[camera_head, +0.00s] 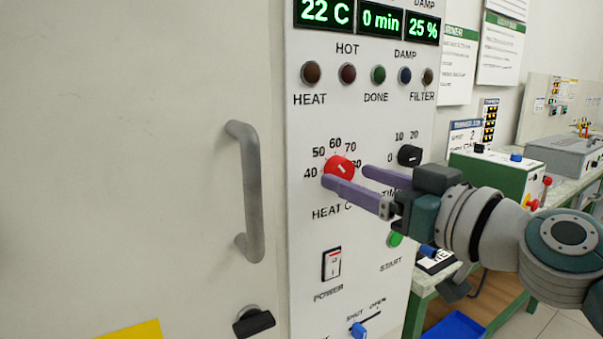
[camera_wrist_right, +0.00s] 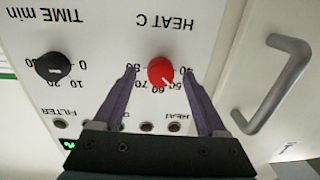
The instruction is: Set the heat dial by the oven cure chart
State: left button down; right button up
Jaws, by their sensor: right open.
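The red heat dial (camera_head: 340,167) is on the white oven panel, above the label HEAT C, with a scale from 40 to 80. It also shows in the right wrist view (camera_wrist_right: 161,71), upside down, where its white mark seems to point near 50 to 60. My right gripper (camera_head: 348,176) is open, with its purple fingers on either side of the dial; I cannot tell whether they touch it. Its fingers also show in the wrist view (camera_wrist_right: 159,73). The displays (camera_head: 368,20) read 22 C, 0 min and 25 %. My left gripper is out of view.
The black time dial (camera_head: 409,155) is right of the heat dial. A power switch (camera_head: 331,264) and green start button (camera_head: 396,240) are below. The oven door handle (camera_head: 248,190) stands out at left. Wall sheets (camera_head: 501,45) at right are too small to read.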

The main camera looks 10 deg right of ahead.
jog(key=shift+x, duration=0.8)
grip_shut()
